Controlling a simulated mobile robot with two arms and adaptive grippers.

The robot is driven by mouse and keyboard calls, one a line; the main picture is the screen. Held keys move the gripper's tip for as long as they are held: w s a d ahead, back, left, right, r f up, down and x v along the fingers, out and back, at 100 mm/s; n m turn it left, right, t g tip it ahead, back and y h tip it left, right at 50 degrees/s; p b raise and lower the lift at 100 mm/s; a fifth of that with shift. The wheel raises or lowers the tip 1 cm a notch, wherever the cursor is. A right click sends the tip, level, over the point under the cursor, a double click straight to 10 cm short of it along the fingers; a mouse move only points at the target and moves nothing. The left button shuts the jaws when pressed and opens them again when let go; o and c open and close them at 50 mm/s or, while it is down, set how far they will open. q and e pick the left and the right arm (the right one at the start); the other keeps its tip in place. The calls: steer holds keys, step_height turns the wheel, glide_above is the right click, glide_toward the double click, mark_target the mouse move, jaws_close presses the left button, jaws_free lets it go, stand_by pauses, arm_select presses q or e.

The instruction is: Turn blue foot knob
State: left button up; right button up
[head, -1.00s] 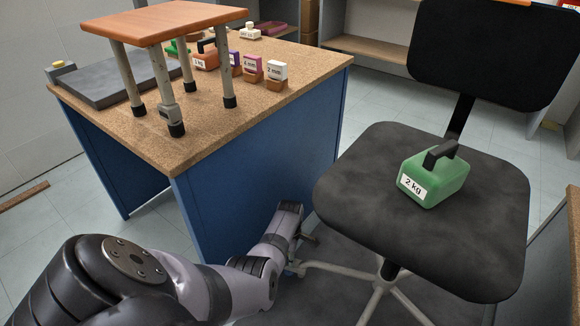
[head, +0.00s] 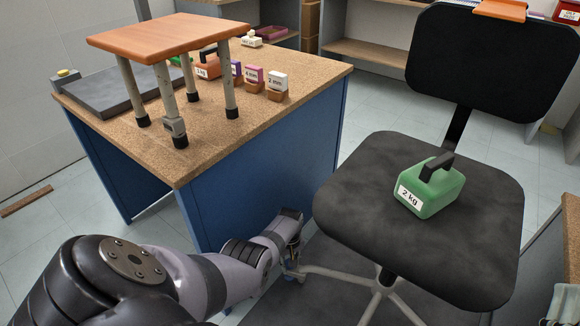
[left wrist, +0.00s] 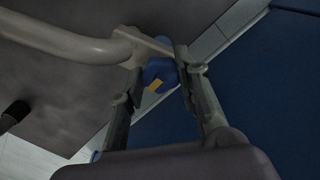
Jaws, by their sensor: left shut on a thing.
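The blue foot knob (left wrist: 160,72), with a yellow mark on its face, shows in the left wrist view at the end of a pale chair-base leg (left wrist: 75,40). My left gripper (left wrist: 163,66) has one finger on each side of the knob and is shut on it. In the head view my left gripper (head: 292,268) is low beside the blue desk panel, at the end of a leg of the black chair (head: 400,205); the knob is mostly hidden there. My right gripper is not in view.
A green 2 kg weight (head: 430,190) sits on the chair seat. The desk (head: 215,135) bears a small wooden-topped stool (head: 165,38), a grey plate (head: 110,92) and several labelled blocks. The blue desk panel (head: 265,170) stands close to my left forearm.

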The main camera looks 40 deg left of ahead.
arm_select(q)
steer(key=m, duration=0.5)
steer(key=shift+s+m, duration=0.1)
steer(key=shift+m, duration=0.2)
steer(key=m, duration=0.5)
steer(key=shift+a+m, duration=0.1)
steer(key=shift+m, duration=0.2)
steer(key=m, duration=0.6)
steer(key=shift+a, duration=0.1)
steer(key=shift+m, duration=1.5)
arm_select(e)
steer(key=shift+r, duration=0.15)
